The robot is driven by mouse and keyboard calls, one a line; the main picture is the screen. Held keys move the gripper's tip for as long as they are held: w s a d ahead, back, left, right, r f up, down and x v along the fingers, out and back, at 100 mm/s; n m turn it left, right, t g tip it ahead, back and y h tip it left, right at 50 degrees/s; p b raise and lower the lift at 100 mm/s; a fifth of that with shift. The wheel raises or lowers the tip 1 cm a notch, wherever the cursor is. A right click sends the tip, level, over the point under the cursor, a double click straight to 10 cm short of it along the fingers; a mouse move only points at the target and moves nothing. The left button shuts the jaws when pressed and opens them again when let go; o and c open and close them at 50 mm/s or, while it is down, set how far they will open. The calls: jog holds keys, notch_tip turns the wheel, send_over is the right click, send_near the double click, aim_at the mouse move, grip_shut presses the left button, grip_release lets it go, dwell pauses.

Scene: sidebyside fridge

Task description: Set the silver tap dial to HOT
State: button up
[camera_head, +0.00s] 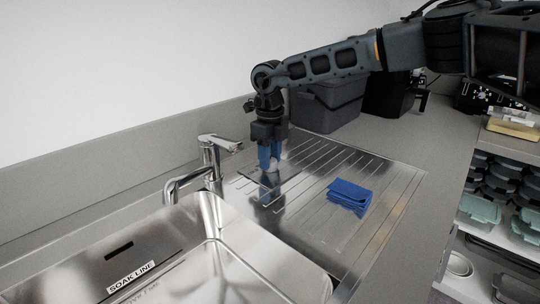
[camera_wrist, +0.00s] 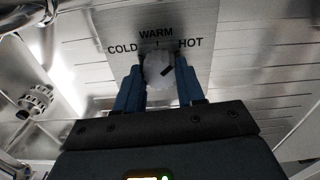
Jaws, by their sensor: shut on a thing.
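The silver tap dial (camera_wrist: 157,66) is a round pale knob on the metal drainboard. In the wrist view it sits below the printed labels COLD, WARM and HOT (camera_wrist: 190,43). A short dark line on its face slants, its upper end leaning right, roughly towards the HOT side. My gripper (camera_wrist: 159,80) has its two blue fingers on either side of the dial and is shut on it. In the head view my gripper (camera_head: 268,156) points straight down on the drainboard (camera_head: 305,220), and the fingers partly hide the dial (camera_head: 272,167).
A chrome tap (camera_head: 212,150) stands close left of my gripper, beside the steel sink (camera_head: 230,270). A folded blue cloth (camera_head: 350,196) lies on the drainboard to the right. A grey bin (camera_head: 328,105) stands behind. Shelves with lidded containers (camera_head: 480,208) are at far right.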

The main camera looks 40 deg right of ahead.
jog(key=shift+m, duration=1)
jog(key=o, duration=1)
jog(key=shift+o, duration=0.2)
jog(key=shift+r, duration=3.95)
